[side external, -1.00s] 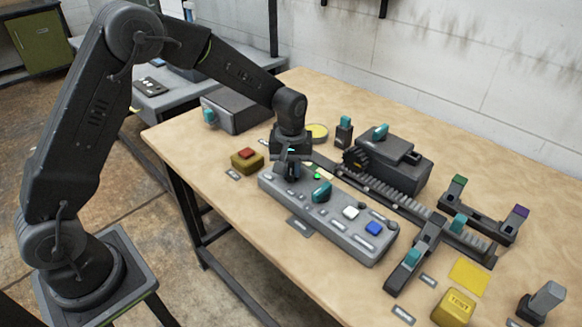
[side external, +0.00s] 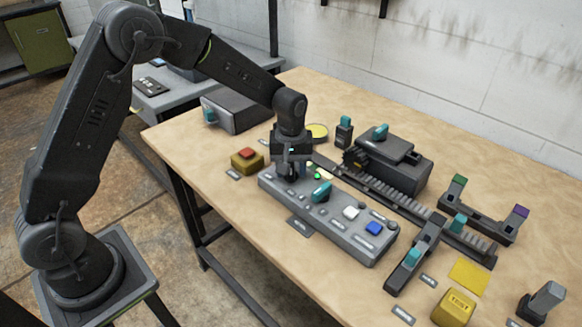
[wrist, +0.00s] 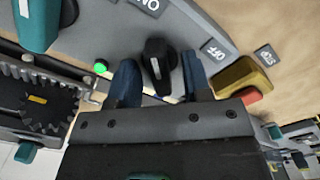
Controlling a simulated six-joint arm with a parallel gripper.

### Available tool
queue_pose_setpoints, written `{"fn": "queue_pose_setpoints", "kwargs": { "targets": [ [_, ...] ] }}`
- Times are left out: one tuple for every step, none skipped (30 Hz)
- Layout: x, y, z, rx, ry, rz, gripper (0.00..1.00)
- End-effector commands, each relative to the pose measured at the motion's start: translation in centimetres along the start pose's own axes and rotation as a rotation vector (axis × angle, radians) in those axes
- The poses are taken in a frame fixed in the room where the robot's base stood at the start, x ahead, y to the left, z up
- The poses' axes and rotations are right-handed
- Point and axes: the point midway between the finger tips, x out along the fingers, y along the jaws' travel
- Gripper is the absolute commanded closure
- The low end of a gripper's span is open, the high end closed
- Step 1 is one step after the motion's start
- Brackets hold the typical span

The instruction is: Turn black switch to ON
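The black switch (wrist: 158,62) is a dark knob with a white mark on the grey control panel (side external: 345,238). In the wrist view it stands between the two fingers of my gripper (wrist: 160,80), with a gap on each side. An ON label (wrist: 148,5) and an OFF label (wrist: 213,50) lie beside it on the panel. The white mark does not clearly point at either label. In the side view my gripper (side external: 291,174) is low over the panel's far-left end and hides the switch.
A green lamp (wrist: 100,67) is lit near the switch. A teal knob (side external: 321,191), a white button (side external: 351,213) and a blue button (side external: 374,229) share the panel. A yellow box with a red button (side external: 246,154) stands left. A geared rack (side external: 385,190) runs behind.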

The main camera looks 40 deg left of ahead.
Motion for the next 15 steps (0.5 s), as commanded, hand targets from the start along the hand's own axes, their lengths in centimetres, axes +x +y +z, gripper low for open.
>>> {"fn": "queue_pose_setpoints", "kwargs": {
  "targets": [
    [0.0, 0.0, 0.0, 0.001, 0.000, 0.000, 0.55],
    [0.0, 0.0, 0.0, 0.001, 0.000, 0.000, 0.55],
    [0.0, 0.0, 0.0, 0.001, 0.000, 0.000, 0.55],
    [0.0, 0.0, 0.0, 0.001, 0.001, 0.000, 0.55],
    [0.0, 0.0, 0.0, 0.001, 0.001, 0.000, 0.55],
    [-0.1, 0.0, 0.0, 0.001, 0.001, 0.001, 0.55],
    [-0.3, 0.0, 0.0, 0.001, 0.001, 0.001, 0.55],
    [-0.5, 0.0, 0.0, 0.002, 0.002, 0.001, 0.55],
    [-0.9, 0.1, -0.1, 0.002, 0.002, 0.002, 0.55],
    [-1.2, 0.1, -0.1, 0.002, 0.002, 0.002, 0.55],
    [-1.7, 0.1, -0.1, 0.002, 0.004, 0.003, 0.55],
    [-2.4, 0.1, -0.1, 0.002, 0.004, 0.003, 0.55],
    [-3.0, 0.1, -0.1, 0.002, 0.004, 0.003, 0.55],
    [-3.6, 0.1, -0.1, 0.001, 0.005, 0.005, 0.55],
    [-4.5, 0.1, -0.1, 0.001, 0.005, 0.005, 0.55]
  ]
}}
